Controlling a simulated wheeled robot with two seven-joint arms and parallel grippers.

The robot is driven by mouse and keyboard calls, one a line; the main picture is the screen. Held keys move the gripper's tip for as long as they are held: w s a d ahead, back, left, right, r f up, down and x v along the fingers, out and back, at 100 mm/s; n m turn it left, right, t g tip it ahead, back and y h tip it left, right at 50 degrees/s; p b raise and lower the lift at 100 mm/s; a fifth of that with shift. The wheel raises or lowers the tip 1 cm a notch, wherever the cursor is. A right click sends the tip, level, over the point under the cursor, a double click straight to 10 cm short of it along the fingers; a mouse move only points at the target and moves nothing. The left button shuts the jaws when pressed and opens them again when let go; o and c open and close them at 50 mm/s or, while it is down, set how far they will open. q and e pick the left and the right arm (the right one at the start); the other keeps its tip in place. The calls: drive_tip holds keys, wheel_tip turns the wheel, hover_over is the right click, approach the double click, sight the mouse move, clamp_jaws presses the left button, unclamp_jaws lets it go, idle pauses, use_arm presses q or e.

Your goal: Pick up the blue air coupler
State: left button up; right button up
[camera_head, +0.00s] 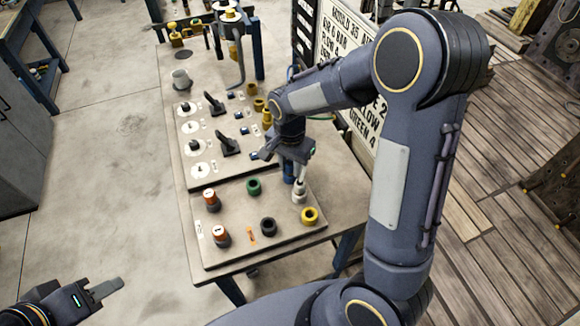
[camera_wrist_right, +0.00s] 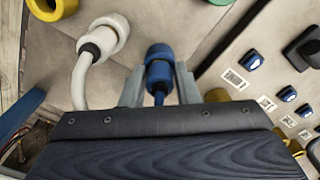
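The blue air coupler (camera_wrist_right: 158,67) stands between the two fingers of my right gripper (camera_wrist_right: 159,85) in the right wrist view, with a narrow gap visible on each side. A blue hose runs from it back under the gripper. In the head view the blue coupler (camera_head: 288,175) is partly hidden by my right gripper (camera_head: 289,160), above the board's back right part. My left gripper (camera_head: 108,288) is far off at the lower left, over the floor; whether its fingers are apart is unclear.
A white coupler (camera_head: 299,190) with a hose stands beside the blue one. The board (camera_head: 240,245) also holds a green ring (camera_head: 254,187), a black ring (camera_head: 268,227), a yellow ring (camera_head: 310,216) and two orange-topped pieces (camera_head: 210,199). Black levers (camera_head: 229,147) stand further back.

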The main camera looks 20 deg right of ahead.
clamp_jaws()
drive_tip(key=shift+r, duration=0.15)
